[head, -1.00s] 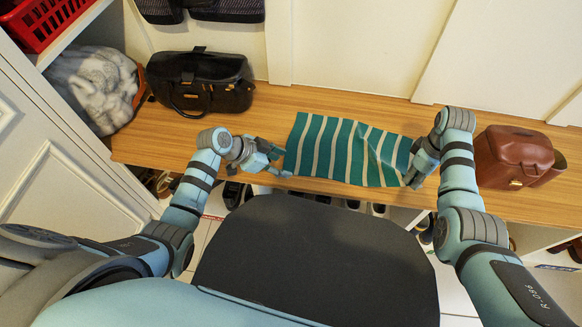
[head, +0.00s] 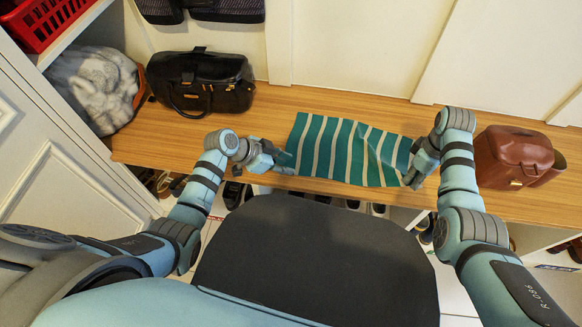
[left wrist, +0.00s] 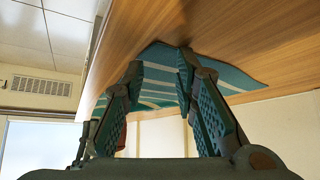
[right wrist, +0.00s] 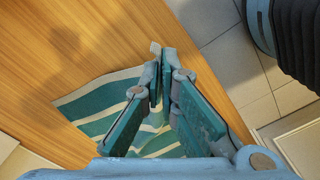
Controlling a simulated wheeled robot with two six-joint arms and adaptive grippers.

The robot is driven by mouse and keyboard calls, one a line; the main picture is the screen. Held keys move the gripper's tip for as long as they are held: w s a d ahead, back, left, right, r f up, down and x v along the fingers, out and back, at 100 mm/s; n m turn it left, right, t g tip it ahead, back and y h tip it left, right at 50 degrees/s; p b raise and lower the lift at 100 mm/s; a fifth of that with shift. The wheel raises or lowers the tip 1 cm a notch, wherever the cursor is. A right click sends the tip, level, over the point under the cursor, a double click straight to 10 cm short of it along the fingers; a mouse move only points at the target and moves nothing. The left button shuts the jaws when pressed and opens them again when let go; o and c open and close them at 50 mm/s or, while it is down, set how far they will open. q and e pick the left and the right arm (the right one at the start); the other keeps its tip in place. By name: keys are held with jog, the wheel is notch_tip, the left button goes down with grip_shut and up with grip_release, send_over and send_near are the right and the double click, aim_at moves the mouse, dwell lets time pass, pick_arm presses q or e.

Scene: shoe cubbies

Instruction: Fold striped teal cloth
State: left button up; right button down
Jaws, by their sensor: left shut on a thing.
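The striped teal cloth (head: 345,148), teal with pale stripes, lies spread on the wooden bench top near its front edge. It also shows in the left wrist view (left wrist: 160,85) and the right wrist view (right wrist: 103,105). My left gripper (head: 286,162) is at the cloth's left near corner, shut on the cloth; its fingers (left wrist: 161,62) stand either side of it. My right gripper (head: 410,178) is at the right near corner. Its fingertips (right wrist: 160,65) are together on the cloth's edge, where the fabric puckers.
A black handbag (head: 200,82) stands at the bench's back left and a brown leather bag (head: 513,157) right of my right gripper. A grey fluffy item (head: 92,85) sits at far left. Shoes (head: 233,193) stand below the bench. Bench top behind the cloth is clear.

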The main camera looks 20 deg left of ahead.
pick_arm(q)
jog(key=shift+s+f, duration=0.15)
jog(key=shift+f, duration=0.05)
grip_shut()
notch_tip(320, 180, up, 5)
jog(key=shift+r, duration=0.1)
jog(key=o, duration=0.8)
grip_release()
jog(key=shift+c, duration=0.2)
pick_arm(e)
jog(key=c, duration=1.8)
grip_release()
